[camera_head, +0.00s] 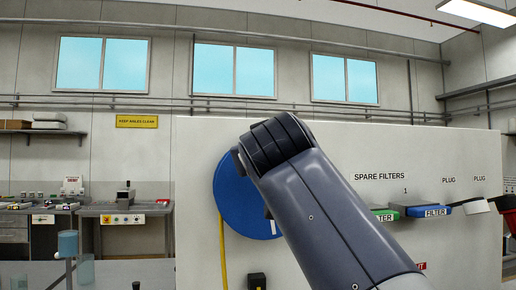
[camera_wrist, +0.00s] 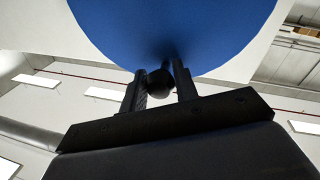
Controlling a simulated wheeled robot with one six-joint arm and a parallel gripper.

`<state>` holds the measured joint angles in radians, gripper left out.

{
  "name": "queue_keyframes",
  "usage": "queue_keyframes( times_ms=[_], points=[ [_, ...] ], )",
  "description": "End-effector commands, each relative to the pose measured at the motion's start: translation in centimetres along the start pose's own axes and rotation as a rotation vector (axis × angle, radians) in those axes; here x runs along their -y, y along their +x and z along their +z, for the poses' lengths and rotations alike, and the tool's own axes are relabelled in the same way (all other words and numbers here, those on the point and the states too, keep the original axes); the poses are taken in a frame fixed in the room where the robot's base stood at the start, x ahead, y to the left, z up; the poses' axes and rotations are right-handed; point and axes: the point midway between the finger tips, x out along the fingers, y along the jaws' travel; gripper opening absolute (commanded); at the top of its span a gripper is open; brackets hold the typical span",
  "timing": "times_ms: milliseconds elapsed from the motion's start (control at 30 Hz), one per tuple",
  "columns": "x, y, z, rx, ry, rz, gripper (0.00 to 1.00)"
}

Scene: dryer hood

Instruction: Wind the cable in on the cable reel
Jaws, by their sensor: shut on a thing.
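The cable reel is a large blue disc (camera_head: 232,203) on the pale wall panel, partly hidden behind my arm in the head view. It also fills the upper middle of the wrist view (camera_wrist: 170,30). A yellow cable (camera_head: 223,262) hangs down from the reel's left part. In the wrist view my gripper (camera_wrist: 160,82) is shut on a dark round knob (camera_wrist: 160,84) in front of the reel's face. In the head view my gripper is hidden behind my arm.
The pale panel (camera_head: 330,150) carries a green filter (camera_head: 384,215) and a blue filter (camera_head: 436,211) on the right. A workbench (camera_head: 125,209) stands at the left. A dark object (camera_head: 257,281) sits below the reel.

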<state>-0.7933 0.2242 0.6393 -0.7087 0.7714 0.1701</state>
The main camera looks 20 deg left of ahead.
Motion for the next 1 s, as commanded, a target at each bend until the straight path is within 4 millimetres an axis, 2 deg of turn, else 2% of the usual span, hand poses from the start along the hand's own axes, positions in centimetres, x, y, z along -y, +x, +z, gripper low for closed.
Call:
queue_keyframes(
  times_ms=[300, 867, 900, 1000],
  points=[
    [-1.07, 0.19, 0.23, 0.025, 0.129, 0.001, 0.0],
    [-1.22, 0.25, 0.44, 0.033, 0.158, 0.0, 0.0],
    [-1.21, 0.26, 0.44, 0.033, 0.157, 0.0, 0.3],
    [-1.21, 0.26, 0.44, 0.033, 0.157, 0.0, 0.38]
  ],
)
